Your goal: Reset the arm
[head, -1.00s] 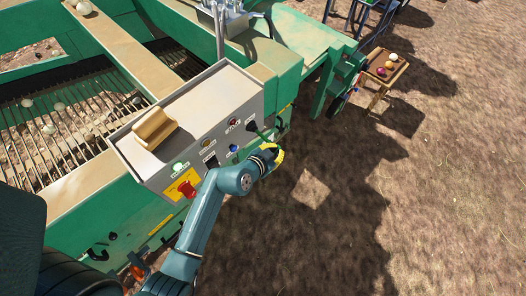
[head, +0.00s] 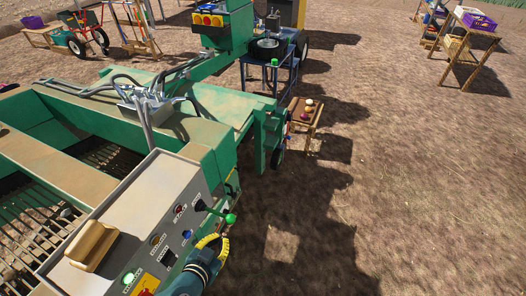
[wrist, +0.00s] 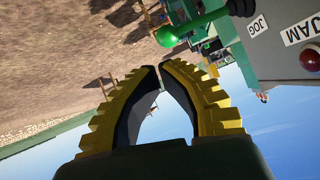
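My gripper (head: 212,240) is at the bottom of the head view, beside the front face of the grey control box (head: 150,205). In the wrist view its two yellow-ridged fingers (wrist: 160,68) meet almost tip to tip, with nothing between them. A lever with a green knob (head: 230,218) sticks out of the box just above my gripper. The knob also shows in the wrist view (wrist: 167,37), beyond the fingertips and apart from them. My arm hides the lower part of the panel.
The panel carries a lit green button (head: 129,278), a blue button (head: 187,234) and switches. The green machine (head: 215,110) fills the left. A small wooden table (head: 302,112) with onions stands beyond it. Open dirt ground (head: 410,190) lies to the right.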

